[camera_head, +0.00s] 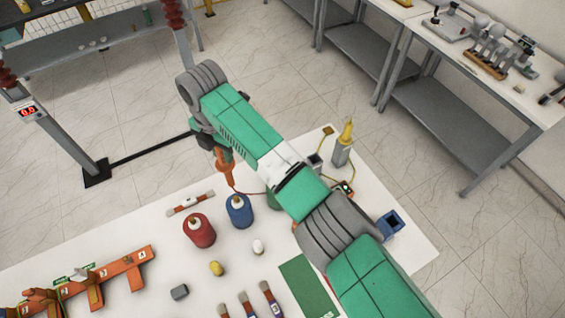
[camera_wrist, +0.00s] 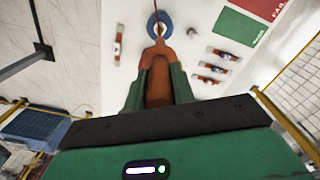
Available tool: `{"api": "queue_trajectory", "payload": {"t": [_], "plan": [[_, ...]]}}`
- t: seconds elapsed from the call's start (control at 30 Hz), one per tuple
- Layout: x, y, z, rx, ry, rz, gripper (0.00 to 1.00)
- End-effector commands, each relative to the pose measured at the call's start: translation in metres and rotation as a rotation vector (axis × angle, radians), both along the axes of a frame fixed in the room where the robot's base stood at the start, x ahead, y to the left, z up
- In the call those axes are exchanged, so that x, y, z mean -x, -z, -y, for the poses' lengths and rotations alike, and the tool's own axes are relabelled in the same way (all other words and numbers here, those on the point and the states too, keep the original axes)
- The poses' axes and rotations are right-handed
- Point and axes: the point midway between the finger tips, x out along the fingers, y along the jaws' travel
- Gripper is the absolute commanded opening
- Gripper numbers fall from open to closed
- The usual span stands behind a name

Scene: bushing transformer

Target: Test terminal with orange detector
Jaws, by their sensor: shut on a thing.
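My gripper (camera_wrist: 159,88) is shut on the orange detector (camera_wrist: 160,70), with a green finger on each side of it. In the head view the orange detector (camera_head: 226,168) hangs below the wrist at the table's far edge, above and beside the blue bottle (camera_head: 239,210). A thin red-brown cord runs from its lower end toward the right, passing behind my arm. Dark red ribbed insulators show at the top (camera_head: 174,14) and at the left edge (camera_head: 7,79) on grey posts. Which terminal is meant cannot be told; my arm hides part of the table.
The white table (camera_head: 130,270) holds a red bottle (camera_head: 199,231), small parts, an orange rack (camera_head: 100,276) and several brushes. A yellow-tipped device (camera_head: 345,140) and a blue box (camera_head: 391,223) stand right. A post bears a red-digit display (camera_head: 27,112). Open tiled floor lies beyond.

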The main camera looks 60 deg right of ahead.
Motion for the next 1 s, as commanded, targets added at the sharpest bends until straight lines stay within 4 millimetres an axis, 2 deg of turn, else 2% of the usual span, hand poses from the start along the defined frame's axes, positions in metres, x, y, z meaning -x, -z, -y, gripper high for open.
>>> {"api": "queue_trajectory", "payload": {"t": [0.7,0.77,0.87,1.0], "plan": [[-0.001,0.002,-0.003,0.000,0.009,-0.001,0.02],[-0.002,0.007,-0.012,0.000,0.036,-0.003,0.02],[-0.005,0.023,-0.040,0.002,0.135,-0.008,0.02],[-0.004,0.055,-0.099,0.007,0.362,-0.016,0.02]]}}
